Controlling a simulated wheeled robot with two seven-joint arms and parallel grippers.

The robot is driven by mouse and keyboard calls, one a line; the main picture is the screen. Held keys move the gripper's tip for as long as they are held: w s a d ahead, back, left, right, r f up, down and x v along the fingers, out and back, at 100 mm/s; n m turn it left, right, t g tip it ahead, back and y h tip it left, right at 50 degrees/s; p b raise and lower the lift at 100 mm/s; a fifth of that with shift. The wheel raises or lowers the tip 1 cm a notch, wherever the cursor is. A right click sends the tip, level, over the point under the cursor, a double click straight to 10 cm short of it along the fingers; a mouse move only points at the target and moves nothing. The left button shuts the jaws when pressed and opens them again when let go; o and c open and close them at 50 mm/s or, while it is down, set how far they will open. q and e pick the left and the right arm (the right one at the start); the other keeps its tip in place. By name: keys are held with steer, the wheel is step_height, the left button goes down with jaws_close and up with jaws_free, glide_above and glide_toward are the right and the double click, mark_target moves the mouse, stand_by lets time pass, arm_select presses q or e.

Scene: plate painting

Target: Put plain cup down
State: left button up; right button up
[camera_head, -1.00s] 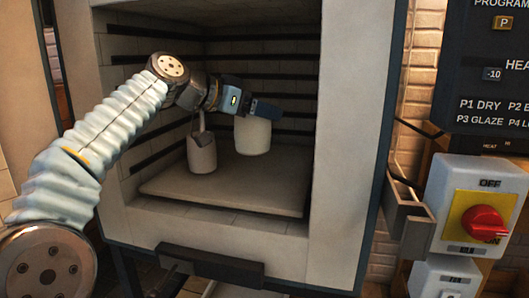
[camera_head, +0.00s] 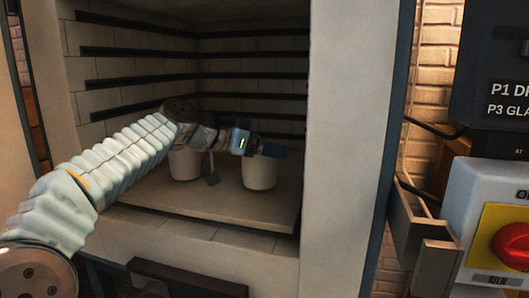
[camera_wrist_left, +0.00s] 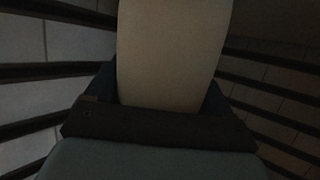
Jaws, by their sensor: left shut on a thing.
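A plain pale cup (camera_head: 260,173) is upright inside the kiln, over the right part of the pale shelf (camera_head: 235,212). My left gripper (camera_head: 268,150) reaches in from the left and is shut on the cup near its rim. In the left wrist view the cup (camera_wrist_left: 172,55) fills the space between the fingers. Its base is at or very close to the shelf; I cannot tell if it touches. A second pale cup (camera_head: 184,164) stands on the shelf to the left, partly hidden by my wrist. My right gripper is not in view.
The kiln's side wall front (camera_head: 345,150) rises close on the right. Dark grooves line the inner walls. A small grey piece (camera_head: 212,181) shows between the cups. The shelf front is clear. A switch box with a red knob (camera_head: 512,245) is outside at right.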

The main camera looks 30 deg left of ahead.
arm_select(q)
steer(key=shift+f, duration=0.1)
steer(key=o, duration=1.1)
steer(key=shift+r, duration=0.2)
steer(key=v, duration=1.2)
